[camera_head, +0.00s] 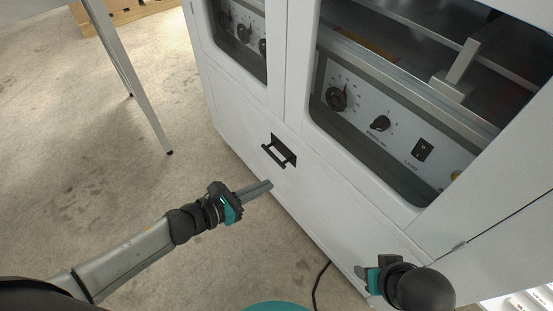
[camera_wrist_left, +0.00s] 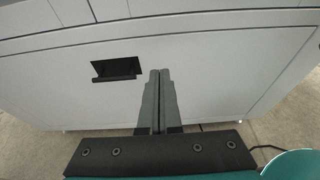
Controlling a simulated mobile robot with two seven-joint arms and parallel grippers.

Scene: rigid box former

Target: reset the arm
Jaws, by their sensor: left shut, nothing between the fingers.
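My left gripper (camera_head: 268,186) is shut and empty, held in front of the white machine cabinet (camera_head: 245,113), a little below its black handle (camera_head: 279,151). In the left wrist view its two fingers (camera_wrist_left: 160,75) lie together, with the handle (camera_wrist_left: 116,69) to their left and apart from them. My right gripper (camera_head: 362,272) is at the lower right of the head view, close to the cabinet's lower front. Its fingers are mostly hidden, so I cannot tell whether it is open or shut.
Behind the cabinet's windows is a control panel (camera_head: 400,130) with knobs and a switch. A metal table leg (camera_head: 140,100) stands at the upper left, and a wooden pallet (camera_head: 120,14) lies behind it. A black cable (camera_head: 317,285) runs along the floor.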

